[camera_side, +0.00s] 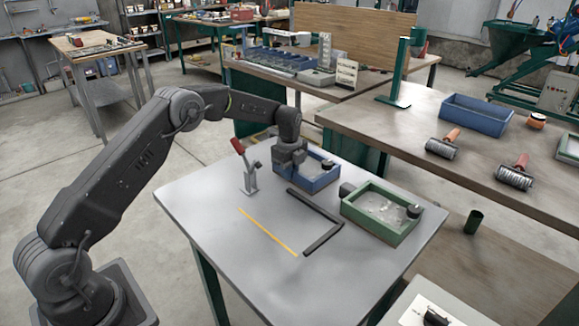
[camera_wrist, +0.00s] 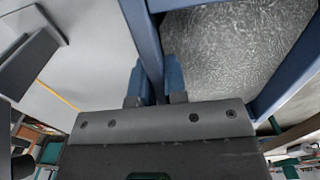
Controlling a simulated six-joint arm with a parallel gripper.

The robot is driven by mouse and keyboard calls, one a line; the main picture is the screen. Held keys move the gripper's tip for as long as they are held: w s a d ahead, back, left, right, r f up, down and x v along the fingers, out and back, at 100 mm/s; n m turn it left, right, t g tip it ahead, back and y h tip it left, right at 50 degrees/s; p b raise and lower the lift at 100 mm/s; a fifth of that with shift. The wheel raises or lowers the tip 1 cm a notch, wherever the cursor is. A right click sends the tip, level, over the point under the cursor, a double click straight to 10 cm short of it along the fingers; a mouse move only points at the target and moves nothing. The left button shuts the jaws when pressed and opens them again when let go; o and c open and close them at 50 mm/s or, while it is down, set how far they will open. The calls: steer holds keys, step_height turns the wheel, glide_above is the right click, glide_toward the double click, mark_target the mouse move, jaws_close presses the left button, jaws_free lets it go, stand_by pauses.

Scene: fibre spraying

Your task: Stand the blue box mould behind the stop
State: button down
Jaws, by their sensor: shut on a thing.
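The blue box mould (camera_side: 325,183) is at the back of the grey table, with a grey fibrous fill and a small dark round piece at its far right corner. My gripper (camera_side: 291,170) is shut on its near left wall. In the wrist view, the fingers (camera_wrist: 155,84) sit on either side of the blue wall (camera_wrist: 142,28). The stop, a black L-shaped bar (camera_side: 328,237), lies on the table in front of the box; part of it shows in the wrist view (camera_wrist: 32,62). I cannot tell whether the box touches the table.
A green box mould (camera_side: 372,228) with pale fill stands right of the stop. A red-handled clamp (camera_side: 248,172) stands left of my gripper. A yellow line (camera_side: 267,232) marks the tabletop. The table's front and left are clear. Rollers and another blue box (camera_side: 475,122) are on the right bench.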

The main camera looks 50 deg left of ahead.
steer(key=shift+w, duration=0.1)
steer(key=c, duration=1.6)
jaws_free()
steer(key=shift+f, duration=0.15)
steer(key=o, duration=0.4)
steer(key=shift+o, duration=0.2)
